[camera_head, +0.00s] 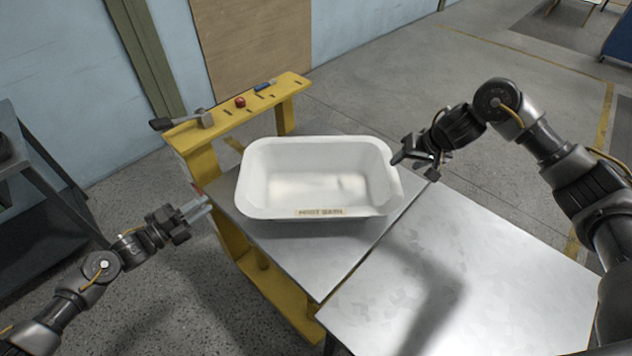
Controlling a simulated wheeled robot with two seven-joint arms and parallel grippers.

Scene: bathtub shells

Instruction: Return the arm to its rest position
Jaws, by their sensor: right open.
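My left gripper (195,211) hangs over the floor just left of the metal table, clear of the white tub. Its fingers are small and lie close together, so I cannot tell whether it is open. My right gripper (412,164) is open beside the right wall of the white bathtub shell (310,211), its fingertips close to the rim. I cannot tell whether they touch it. The tub sits upright on the metal table (287,238), with a label on its front wall. My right arm reaches in from the right, bent at a high elbow.
A yellow rack (199,136) behind the tub holds a red knob (240,102), a blue item (264,86) and a grey tool (182,121). A bare metal tabletop (480,275) lies at front right. A dark shelf (38,190) stands at left. Floor is open at back right.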

